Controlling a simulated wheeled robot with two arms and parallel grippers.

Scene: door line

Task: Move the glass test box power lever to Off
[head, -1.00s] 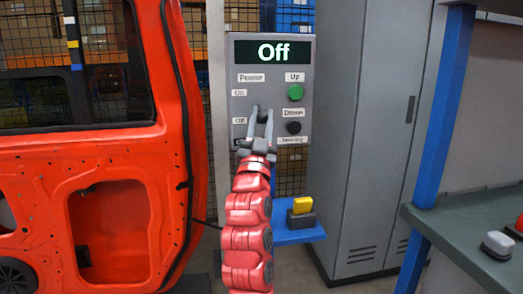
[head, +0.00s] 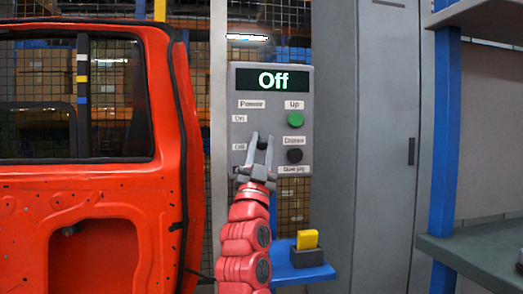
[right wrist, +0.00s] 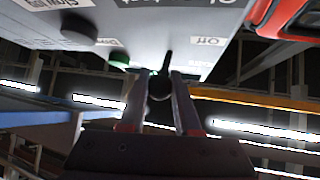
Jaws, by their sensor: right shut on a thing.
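The grey test box (head: 240,80) hangs on a post, and its green-lit display (head: 272,79) reads "Off". Its power lever shows as a dark stick (right wrist: 166,62) with a rounded knob in the right wrist view, beside the Off label (right wrist: 210,41). In the head view the lever is mostly hidden by my right gripper (head: 259,142). The gripper is at the box's lower left, near the Off label (head: 239,147). Its fingers (right wrist: 160,97) are shut on the lever, one on each side of it. My left gripper is not in view.
A green Up button (head: 295,119) and a black button (head: 294,155) sit right of the lever. A red vehicle door (head: 100,190) stands close on the left. A blue shelf (head: 300,274) with a yellow item is below. A grey cabinet (head: 370,130) stands right.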

